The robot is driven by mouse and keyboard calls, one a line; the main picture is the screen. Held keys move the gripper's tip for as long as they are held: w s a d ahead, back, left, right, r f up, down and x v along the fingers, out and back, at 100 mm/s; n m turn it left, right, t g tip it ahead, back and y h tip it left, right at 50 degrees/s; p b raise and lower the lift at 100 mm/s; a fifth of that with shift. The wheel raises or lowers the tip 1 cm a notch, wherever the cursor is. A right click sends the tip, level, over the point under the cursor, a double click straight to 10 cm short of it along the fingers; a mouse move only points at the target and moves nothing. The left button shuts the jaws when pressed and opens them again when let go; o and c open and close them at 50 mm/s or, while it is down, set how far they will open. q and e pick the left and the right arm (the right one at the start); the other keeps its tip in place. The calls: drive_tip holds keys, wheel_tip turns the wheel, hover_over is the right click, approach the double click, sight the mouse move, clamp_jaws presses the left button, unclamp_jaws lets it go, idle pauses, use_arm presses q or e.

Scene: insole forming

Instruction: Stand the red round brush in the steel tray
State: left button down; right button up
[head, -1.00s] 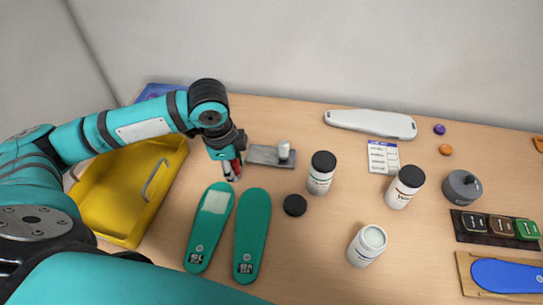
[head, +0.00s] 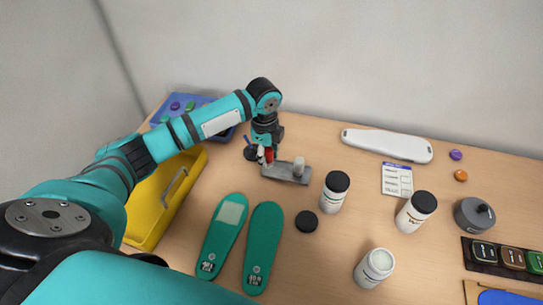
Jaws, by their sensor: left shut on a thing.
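The red round brush (head: 269,155) is in my left gripper (head: 266,157), upright as far as I can see. The fingers are shut on it and hide much of it. The steel tray (head: 279,172) is a small grey plate on the table. A white cylinder (head: 298,164) stands on its right part. My left gripper is at the tray's left end, in front of its back edge. I cannot tell whether the brush's bottom touches the tray. My right gripper is not in view.
A dark round thing with a blue part (head: 250,153) stands just left of the gripper. A yellow bin (head: 150,225) and blue tray (head: 220,116) lie left. Green insoles (head: 263,245), a black lid (head: 307,222) and a white jar (head: 334,195) stand nearer. Bare table lies behind the tray.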

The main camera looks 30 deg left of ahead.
sight(271, 160)
use_arm(q)
drive_tip(key=shift+w+d, duration=0.2)
drive_tip(key=shift+w, duration=0.85)
wheel_tip(271, 160, down, 3)
drive_tip(key=shift+s+r+p, duration=0.15)
drive_tip(key=shift+p, duration=0.55)
drive_tip(key=shift+f, duration=0.5)
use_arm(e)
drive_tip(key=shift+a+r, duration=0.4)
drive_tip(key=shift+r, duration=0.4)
use_arm(q)
drive_tip(key=shift+f, duration=0.1)
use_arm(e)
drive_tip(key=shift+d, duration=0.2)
use_arm(q)
drive_tip(key=c, duration=0.9)
unclamp_jaws()
drive_tip(key=shift+c, duration=0.2)
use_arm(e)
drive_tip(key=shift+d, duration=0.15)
use_arm(q)
wheel_tip(271, 160, up, 12)
drive_tip(key=shift+s+r+b, duration=0.1)
drive_tip(key=shift+s+b, duration=0.05)
drive_tip(key=shift+b, duration=0.75)
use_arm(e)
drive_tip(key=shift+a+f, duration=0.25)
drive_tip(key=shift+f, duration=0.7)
